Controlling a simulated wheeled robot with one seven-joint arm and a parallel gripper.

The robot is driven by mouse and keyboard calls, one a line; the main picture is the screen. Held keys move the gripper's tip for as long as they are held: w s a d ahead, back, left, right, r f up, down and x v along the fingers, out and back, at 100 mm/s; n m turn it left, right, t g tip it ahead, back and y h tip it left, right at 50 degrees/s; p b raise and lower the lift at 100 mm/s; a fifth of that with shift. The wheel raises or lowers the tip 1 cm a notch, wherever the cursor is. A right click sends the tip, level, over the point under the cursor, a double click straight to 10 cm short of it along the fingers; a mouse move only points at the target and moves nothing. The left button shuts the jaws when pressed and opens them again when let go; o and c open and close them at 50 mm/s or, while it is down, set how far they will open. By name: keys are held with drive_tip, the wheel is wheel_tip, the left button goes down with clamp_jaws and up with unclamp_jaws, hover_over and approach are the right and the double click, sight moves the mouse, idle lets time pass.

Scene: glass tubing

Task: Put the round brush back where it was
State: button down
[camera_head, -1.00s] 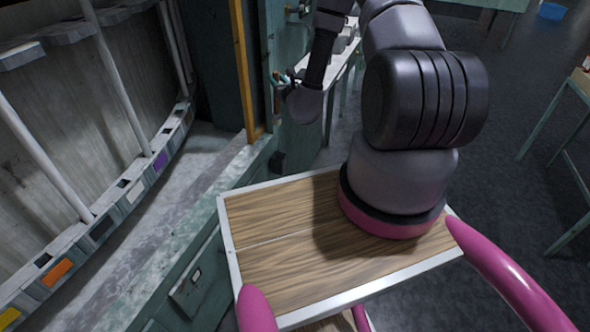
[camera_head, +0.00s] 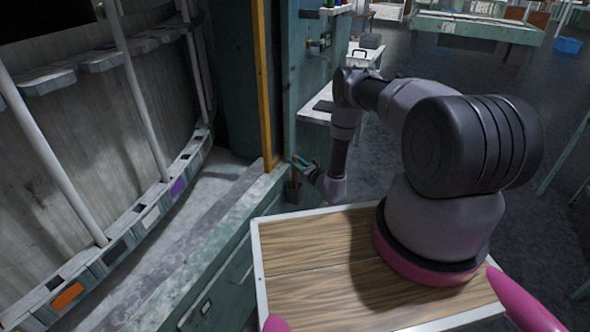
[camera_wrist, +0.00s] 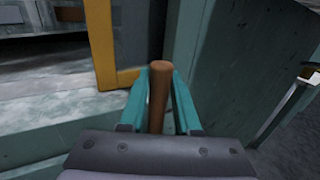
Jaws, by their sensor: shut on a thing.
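My gripper (camera_head: 302,163) has teal fingers and is shut on the round brush, by its brown wooden handle (camera_wrist: 158,85). In the wrist view the handle stands between the two fingers (camera_wrist: 160,103), its rounded end showing; the brush's other end is hidden behind my wrist. In the head view the gripper is low beside the green cabinet corner, near the foot of the yellow post. A small dark thing (camera_head: 291,191) is at the cabinet corner just below the gripper. I cannot tell whether the brush touches it.
The yellow post (camera_head: 264,90) and a green panel (camera_head: 305,95) rise close behind the gripper. The stone-like ledge (camera_head: 215,215) runs along the left, with a row of coloured-label boxes (camera_head: 140,215) beyond. A white-topped table (camera_head: 325,112) stands behind.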

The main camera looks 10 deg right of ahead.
sight(295, 176)
drive_tip(key=shift+f, duration=1.55)
drive_tip(key=c, duration=0.6)
unclamp_jaws()
